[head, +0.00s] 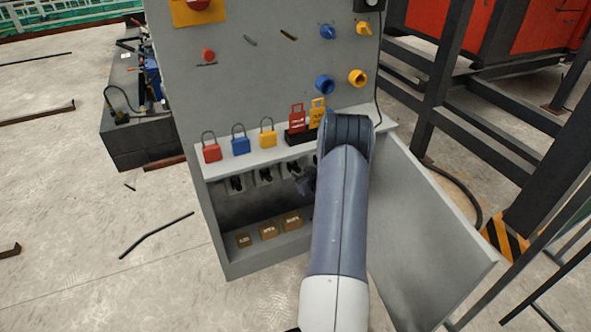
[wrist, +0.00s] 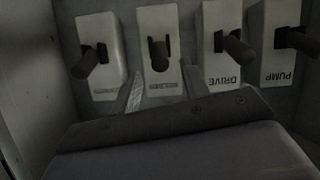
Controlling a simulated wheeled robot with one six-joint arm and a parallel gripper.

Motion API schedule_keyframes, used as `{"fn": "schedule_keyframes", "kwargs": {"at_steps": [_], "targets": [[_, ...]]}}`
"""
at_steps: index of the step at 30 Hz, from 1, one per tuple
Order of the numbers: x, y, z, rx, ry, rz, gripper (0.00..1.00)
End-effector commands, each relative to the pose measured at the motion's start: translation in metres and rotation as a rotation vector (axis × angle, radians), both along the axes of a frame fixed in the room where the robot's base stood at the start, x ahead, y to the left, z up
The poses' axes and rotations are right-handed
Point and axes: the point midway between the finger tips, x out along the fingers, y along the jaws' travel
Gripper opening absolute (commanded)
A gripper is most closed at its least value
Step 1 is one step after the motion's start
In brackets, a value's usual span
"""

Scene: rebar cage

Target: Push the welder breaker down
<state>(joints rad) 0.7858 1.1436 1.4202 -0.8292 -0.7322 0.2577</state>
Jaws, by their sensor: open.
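A row of several pale breakers with dark levers shows in the wrist view. Two carry readable labels, a DRIVE breaker (wrist: 222,75) and a PUMP breaker (wrist: 283,70) at the right. The labels on the left breaker (wrist: 101,80) and second breaker (wrist: 160,85) are too small to read, so I cannot tell which is the welder. My gripper (wrist: 163,84) is open and empty, its fingertips on either side of the lower part of the second breaker, below its lever. Contact is unclear. In the head view my gripper (head: 304,180) is at the breaker row, partly hidden by my arm.
The grey cabinet (head: 225,255) has an open door (head: 425,240) at right. Padlocks, including a red one (head: 212,152), sit on the shelf above the breakers. Brown boxes, such as the left one (head: 243,240), lie inside below. Dark steel frames stand at right.

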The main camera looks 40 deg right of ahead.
Motion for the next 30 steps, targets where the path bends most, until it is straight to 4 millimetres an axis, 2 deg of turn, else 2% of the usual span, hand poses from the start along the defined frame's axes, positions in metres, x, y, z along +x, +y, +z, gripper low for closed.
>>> {"fn": "schedule_keyframes", "kwargs": {"at_steps": [1, 6, 12, 25, 30], "targets": [[0.010, -0.001, -0.007, -0.002, -0.001, 0.003, 0.43], [0.036, -0.007, -0.017, -0.002, 0.000, 0.002, 0.43], [0.055, -0.012, -0.024, 0.000, 0.000, 0.000, 0.43], [0.061, -0.013, -0.025, 0.000, 0.001, -0.001, 0.42], [0.061, -0.013, -0.025, 0.000, 0.001, -0.001, 0.29]]}}
